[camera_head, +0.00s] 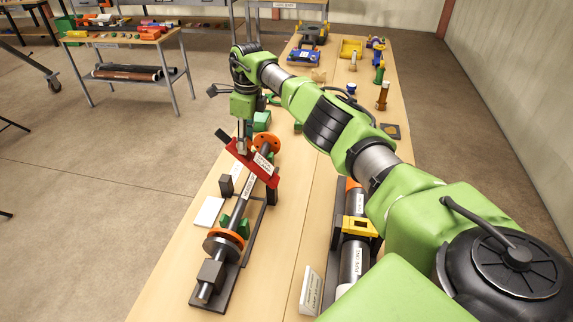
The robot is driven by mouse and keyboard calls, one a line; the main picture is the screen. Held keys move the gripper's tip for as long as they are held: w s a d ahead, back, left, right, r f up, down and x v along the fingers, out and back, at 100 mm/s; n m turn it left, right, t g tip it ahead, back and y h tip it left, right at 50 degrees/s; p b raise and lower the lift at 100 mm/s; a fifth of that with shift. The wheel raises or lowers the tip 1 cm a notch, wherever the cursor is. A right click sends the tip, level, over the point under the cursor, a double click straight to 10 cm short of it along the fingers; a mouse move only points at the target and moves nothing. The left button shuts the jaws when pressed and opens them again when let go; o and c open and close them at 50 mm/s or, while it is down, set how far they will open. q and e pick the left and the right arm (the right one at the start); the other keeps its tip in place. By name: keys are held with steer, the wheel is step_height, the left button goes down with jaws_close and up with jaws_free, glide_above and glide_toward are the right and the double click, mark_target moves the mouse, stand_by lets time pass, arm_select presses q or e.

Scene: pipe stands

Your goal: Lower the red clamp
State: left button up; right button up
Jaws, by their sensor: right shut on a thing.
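The red clamp (268,178) is a red bar with a white label. It lies slanted across a dark grey pipe (236,207) on the stand (257,240) at the left of the table. A dark lever-like part (222,136) sticks up at its far left end. My right gripper (242,143) points down at the far left part of the clamp and is shut on it. The fingertips are small, and the exact grip point is hard to make out. Whether the clamp touches the pipe cannot be told. My left gripper is not in view.
Orange flanges (267,143) sit on the pipe. A second pipe (352,262) with a yellow clamp (359,227) stands to the right, partly behind my arm. Several bottles and tools fill the table's far end. A white block (208,212) lies left of the stand.

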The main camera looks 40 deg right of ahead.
steer(key=shift+w+r, duration=0.1)
steer(key=shift+r, duration=0.05)
steer(key=o, duration=0.6)
steer(key=r+p, duration=0.1)
steer(key=r, duration=0.1)
steer(key=r+p, duration=0.3)
steer(key=shift+s+d+r+p, duration=0.2)
steer(key=shift+s+r+p, duration=0.2)
step_height(320, 180, up, 12)
glide_above(254, 156)
steer(key=shift+w+d, duration=0.1)
steer(key=shift+f, duration=0.15)
